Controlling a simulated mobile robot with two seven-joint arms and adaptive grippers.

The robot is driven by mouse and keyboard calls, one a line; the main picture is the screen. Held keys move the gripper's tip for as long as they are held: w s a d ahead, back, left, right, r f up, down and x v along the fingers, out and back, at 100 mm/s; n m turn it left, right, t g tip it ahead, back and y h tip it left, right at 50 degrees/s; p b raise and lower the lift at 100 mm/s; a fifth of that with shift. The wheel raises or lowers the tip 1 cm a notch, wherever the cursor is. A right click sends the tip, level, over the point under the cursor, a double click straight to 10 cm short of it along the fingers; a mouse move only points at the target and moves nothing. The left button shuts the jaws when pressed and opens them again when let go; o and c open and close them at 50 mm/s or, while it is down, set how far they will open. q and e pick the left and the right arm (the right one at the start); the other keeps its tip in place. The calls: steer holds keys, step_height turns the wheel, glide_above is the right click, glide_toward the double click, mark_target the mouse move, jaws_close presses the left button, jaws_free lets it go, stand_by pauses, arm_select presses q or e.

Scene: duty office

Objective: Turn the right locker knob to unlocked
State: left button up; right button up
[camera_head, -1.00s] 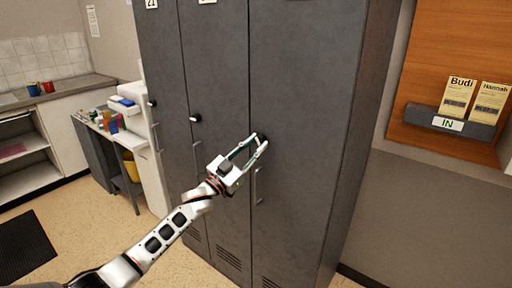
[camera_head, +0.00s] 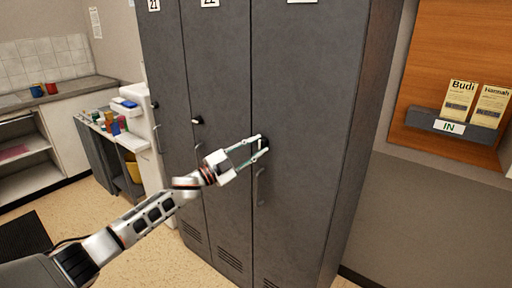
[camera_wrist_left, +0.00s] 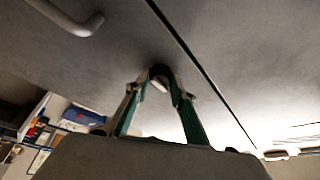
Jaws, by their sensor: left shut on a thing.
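The right locker's door (camera_head: 300,100) is dark grey and closed. Its small dark knob (camera_head: 265,143) sits above a vertical handle (camera_head: 261,187). My left gripper (camera_head: 262,146) reaches in from the left and its fingertips are on either side of this knob, shut on it. In the left wrist view the knob (camera_wrist_left: 160,76) shows dark with a pale part between the fingertips (camera_wrist_left: 161,90). The fingers partly hide the knob, so I cannot tell its turn position. My right gripper is not in view.
Two more lockers stand to the left; the middle one has a knob (camera_head: 197,120) with a white mark. A wooden board (camera_head: 440,65) with name cards hangs at the right. A cluttered side table (camera_head: 130,140) and a counter (camera_head: 60,97) are at the left.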

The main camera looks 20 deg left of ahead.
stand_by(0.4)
arm_select(q)
steer(key=o, duration=1.1)
steer(key=v, duration=1.2)
